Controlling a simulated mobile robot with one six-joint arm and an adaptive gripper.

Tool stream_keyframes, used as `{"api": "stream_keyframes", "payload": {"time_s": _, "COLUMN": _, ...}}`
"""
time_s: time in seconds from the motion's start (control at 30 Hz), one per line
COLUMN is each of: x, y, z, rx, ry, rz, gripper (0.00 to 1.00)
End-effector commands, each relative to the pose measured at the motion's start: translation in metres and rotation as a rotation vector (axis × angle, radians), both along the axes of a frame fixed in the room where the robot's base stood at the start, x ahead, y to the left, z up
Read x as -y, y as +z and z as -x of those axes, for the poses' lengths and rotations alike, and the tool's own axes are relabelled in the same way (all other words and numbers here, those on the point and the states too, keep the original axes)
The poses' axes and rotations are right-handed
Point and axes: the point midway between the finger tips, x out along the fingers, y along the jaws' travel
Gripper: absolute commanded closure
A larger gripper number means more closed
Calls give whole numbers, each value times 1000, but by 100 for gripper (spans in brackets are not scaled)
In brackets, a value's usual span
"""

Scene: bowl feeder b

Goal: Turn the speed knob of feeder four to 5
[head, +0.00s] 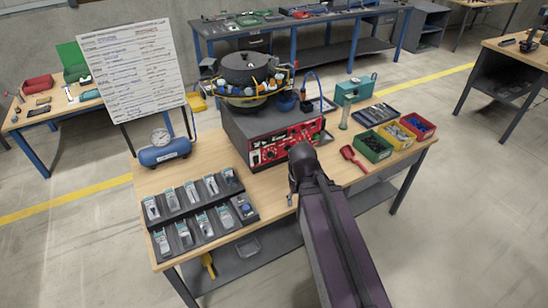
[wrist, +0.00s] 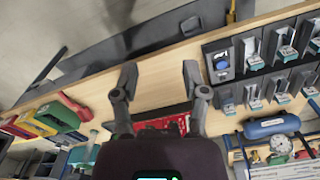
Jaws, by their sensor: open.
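The feeder's red control panel (head: 285,145) is on the front of a dark box (head: 238,122) with the bowl (head: 250,68) on top. Several small dark knobs show on the panel; their labels and settings are too small to read, so I cannot tell which belongs to feeder four. My arm covers the panel's right part in the head view. In the wrist view my gripper (wrist: 158,78) is open and empty, its two fingers apart over bare wooden table. Part of the red panel (wrist: 170,123) shows behind the fingers, apart from the fingertips.
A stepped black rack (head: 200,215) stands at the table's front left, with a blue air tank (head: 165,152) behind it. Red, yellow and green bins (head: 372,147) and a red scoop (head: 353,158) are at the right. Bare wood lies in front of the panel.

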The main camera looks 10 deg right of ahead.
Motion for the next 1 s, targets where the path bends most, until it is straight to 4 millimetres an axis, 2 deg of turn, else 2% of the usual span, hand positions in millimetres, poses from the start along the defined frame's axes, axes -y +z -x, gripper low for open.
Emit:
{"api": "stream_keyframes", "payload": {"time_s": 0.03, "x": 0, "y": 0, "z": 0, "rx": 0, "ry": 0, "rz": 0, "gripper": 25}}
{"api": "stream_keyframes", "payload": {"time_s": 0.07, "x": 0, "y": -1, "z": 0, "rx": 1, "ry": 1, "rz": -1, "gripper": 20}}
{"api": "stream_keyframes", "payload": {"time_s": 0.27, "x": -4, "y": -11, "z": -6, "rx": 24, "ry": 29, "rz": -33, "gripper": 20}}
{"api": "stream_keyframes", "payload": {"time_s": 0.47, "x": -23, "y": -35, "z": -24, "rx": 103, "ry": 118, "rz": -129, "gripper": 20}}
{"api": "stream_keyframes", "payload": {"time_s": 0.7, "x": -45, "y": -70, "z": -60, "rx": 288, "ry": 261, "rz": -291, "gripper": 20}}
{"api": "stream_keyframes", "payload": {"time_s": 1.0, "x": -64, "y": -97, "z": -108, "rx": 587, "ry": 397, "rz": -440, "gripper": 20}}
